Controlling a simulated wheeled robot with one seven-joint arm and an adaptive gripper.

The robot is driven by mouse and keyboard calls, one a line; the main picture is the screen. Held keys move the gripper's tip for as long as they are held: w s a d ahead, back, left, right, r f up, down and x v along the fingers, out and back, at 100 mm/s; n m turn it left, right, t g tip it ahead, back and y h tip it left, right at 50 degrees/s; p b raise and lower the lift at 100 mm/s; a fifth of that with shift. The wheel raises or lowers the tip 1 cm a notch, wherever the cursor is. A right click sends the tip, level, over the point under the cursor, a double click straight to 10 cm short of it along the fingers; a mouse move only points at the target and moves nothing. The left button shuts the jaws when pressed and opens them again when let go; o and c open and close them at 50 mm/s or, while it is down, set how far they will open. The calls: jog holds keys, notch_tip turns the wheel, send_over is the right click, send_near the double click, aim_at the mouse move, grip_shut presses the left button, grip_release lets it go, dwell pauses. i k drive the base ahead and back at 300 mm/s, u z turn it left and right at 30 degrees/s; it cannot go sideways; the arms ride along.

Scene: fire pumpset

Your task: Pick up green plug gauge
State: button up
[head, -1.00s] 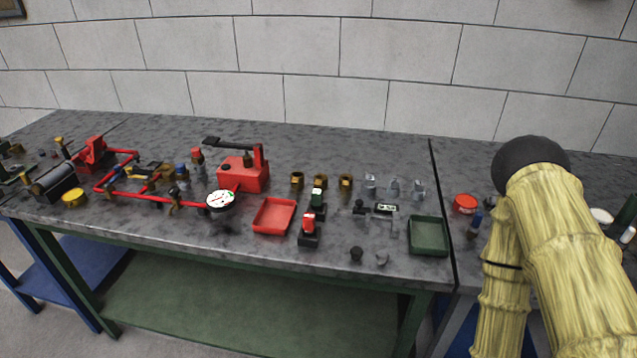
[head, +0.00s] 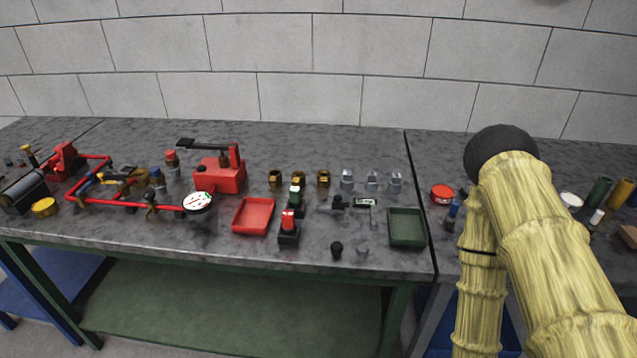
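The green plug gauge (head: 296,197) appears to be the small green-topped piece on a dark base, in the middle of the bench in the head view. A similar red-topped piece (head: 289,222) stands just in front of it. The red tray is to its left. My arm, in a yellow sleeve, is at the right of the view, well away from the green piece. My gripper is not visible, so its fingers cannot be seen.
A red tray (head: 235,228) and a dark green tray (head: 425,238) lie on the grey bench (head: 200,236). Brass fittings (head: 299,177) and grey metal fittings (head: 372,180) stand behind. A caliper-like tool (head: 364,203) lies right of the gauges. A red hand pump (head: 220,177) stands left.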

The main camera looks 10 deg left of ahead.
aim_at(295, 192)
jog(key=z, duration=2.2)
jog(key=k, duration=1.35)
jog(key=u, duration=2.15)
jog(key=i, duration=0.5)
